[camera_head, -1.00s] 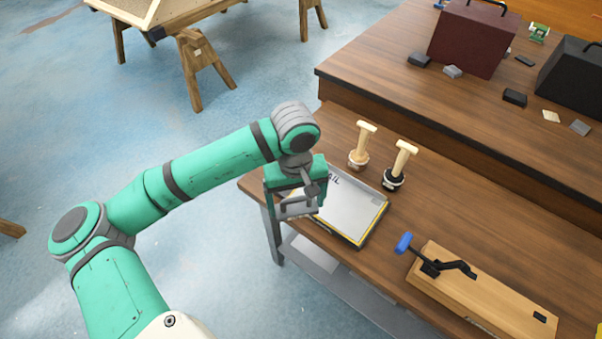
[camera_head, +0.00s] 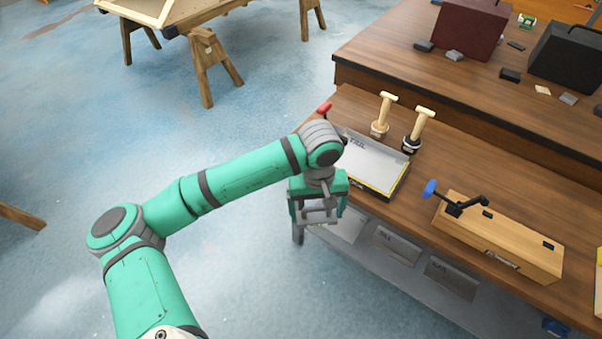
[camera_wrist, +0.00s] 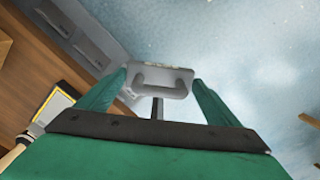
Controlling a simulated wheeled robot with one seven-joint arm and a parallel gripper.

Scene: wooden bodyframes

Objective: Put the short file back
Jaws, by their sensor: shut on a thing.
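My gripper (camera_head: 318,215) hangs in front of the workbench's (camera_head: 470,150) near edge, over the floor. In the wrist view its two teal fingers (camera_wrist: 158,98) stand either side of a flat grey piece with a loop handle (camera_wrist: 160,70). A short grey stem runs from this piece toward the palm. My gripper is shut on this piece; I cannot tell whether it is the short file. A shallow tray with yellow and black edging (camera_head: 385,175) lies on the bench behind and right of my gripper. It also shows in the wrist view (camera_wrist: 50,107).
Two tools with pale T-shaped handles (camera_head: 382,112) (camera_head: 420,128) stand behind the tray. A red-tipped thing (camera_head: 324,108) shows behind my wrist. A wooden block with a blue-knobbed lever (camera_head: 500,235) lies to the right. Grey labelled panels (camera_head: 397,245) sit under the bench. Open floor lies left.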

